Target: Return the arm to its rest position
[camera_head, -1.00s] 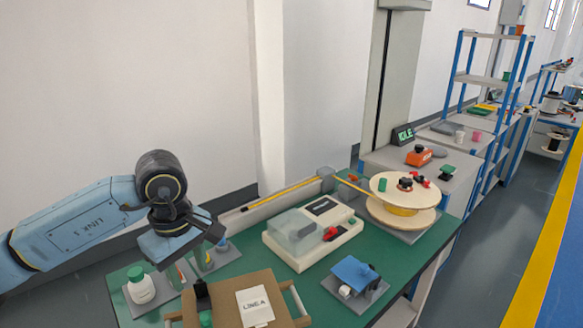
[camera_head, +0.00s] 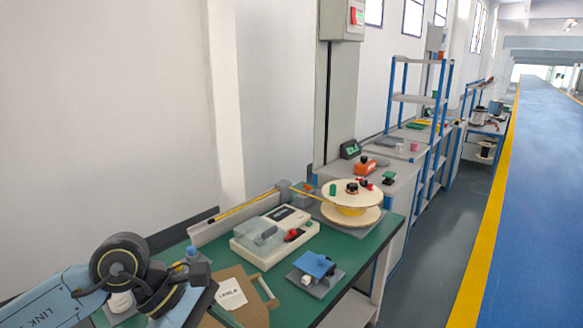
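My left arm (camera_head: 55,300) comes in from the lower left with its dark wrist joints (camera_head: 122,258) over the near left end of the green bench (camera_head: 352,268). The blue-grey hand part (camera_head: 188,304) hangs at the bottom edge, beside the cardboard box (camera_head: 252,306) with a white label. The fingertips of my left gripper are not visible, so I cannot tell whether it is open or shut. I see nothing held. My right arm and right gripper are out of view.
A cream machine (camera_head: 275,238), a blue-topped fixture (camera_head: 316,266) and a spool with yellow cable (camera_head: 351,198) stand on the bench. Shelves (camera_head: 420,100) stand farther back. The blue floor lane (camera_head: 540,200) on the right is clear.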

